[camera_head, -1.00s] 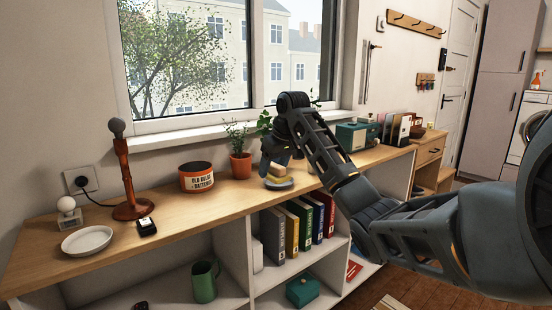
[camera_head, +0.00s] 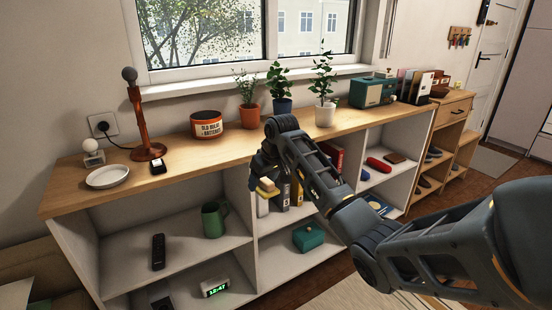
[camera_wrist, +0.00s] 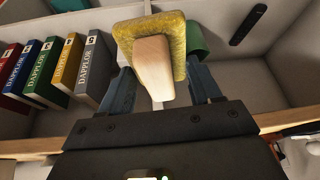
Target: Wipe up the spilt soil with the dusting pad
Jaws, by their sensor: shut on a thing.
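The dusting pad (camera_head: 267,186) is a yellow pad with a pale wooden handle. My gripper (camera_head: 261,176) is shut on its handle and holds it in front of the shelf unit, below the edge of the wooden top. In the wrist view the yellow pad (camera_wrist: 125,32) and its handle (camera_wrist: 153,68) show between the two fingers of my gripper (camera_wrist: 162,85). I cannot make out any spilt soil in these views. Three potted plants stand on the wooden top: one in a terracotta pot (camera_head: 249,116), one in a dark blue pot (camera_head: 282,106) and one in a white pot (camera_head: 325,115).
A green mug (camera_head: 214,220), books (camera_head: 297,190) and a teal box (camera_head: 308,236) stand on the shelves.

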